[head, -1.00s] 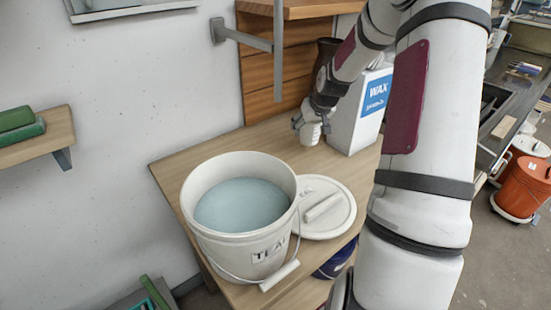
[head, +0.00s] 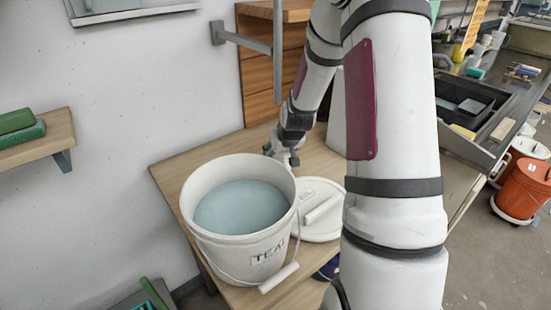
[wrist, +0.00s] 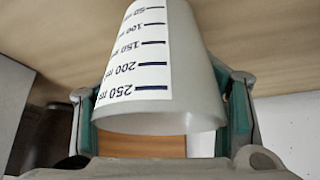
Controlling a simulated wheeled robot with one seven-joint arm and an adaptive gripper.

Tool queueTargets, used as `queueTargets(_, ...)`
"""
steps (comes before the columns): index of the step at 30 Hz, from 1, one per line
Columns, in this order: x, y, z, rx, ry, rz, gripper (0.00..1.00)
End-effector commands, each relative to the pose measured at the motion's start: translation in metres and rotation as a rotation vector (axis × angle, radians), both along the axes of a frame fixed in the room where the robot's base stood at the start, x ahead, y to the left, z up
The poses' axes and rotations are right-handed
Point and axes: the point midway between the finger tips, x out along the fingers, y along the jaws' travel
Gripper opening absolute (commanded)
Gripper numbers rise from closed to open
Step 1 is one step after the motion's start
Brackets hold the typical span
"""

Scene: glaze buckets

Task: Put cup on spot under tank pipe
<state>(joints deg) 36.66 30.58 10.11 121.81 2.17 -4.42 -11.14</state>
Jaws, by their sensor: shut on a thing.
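The cup (wrist: 150,75) is whitish and translucent, with printed marks up to 250 ml. In the wrist view it sits between the two teal-padded fingers of my gripper (wrist: 162,92), which is shut on it. In the head view my gripper (head: 281,152) is over the wooden table, just behind the bucket's right rim. The cup cannot be made out there. I cannot pick out a tank pipe or the spot under it in these views.
A white bucket (head: 238,252) of pale blue liquid stands on the table (head: 180,167), close to my gripper. Its white lid (head: 322,228) lies to the right. A white container (head: 337,125) is mostly hidden behind my arm. An orange bucket (head: 524,188) stands far right.

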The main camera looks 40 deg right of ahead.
Motion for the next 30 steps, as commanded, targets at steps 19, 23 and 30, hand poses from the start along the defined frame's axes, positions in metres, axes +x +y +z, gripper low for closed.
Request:
queueTargets(19,-0.001,0.019,-0.014,0.001,0.000,-0.001,0.39)
queueTargets(23,-0.001,0.019,-0.014,0.001,0.000,-0.001,0.85)
queueTargets(30,-0.001,0.019,-0.014,0.000,0.000,0.000,0.85)
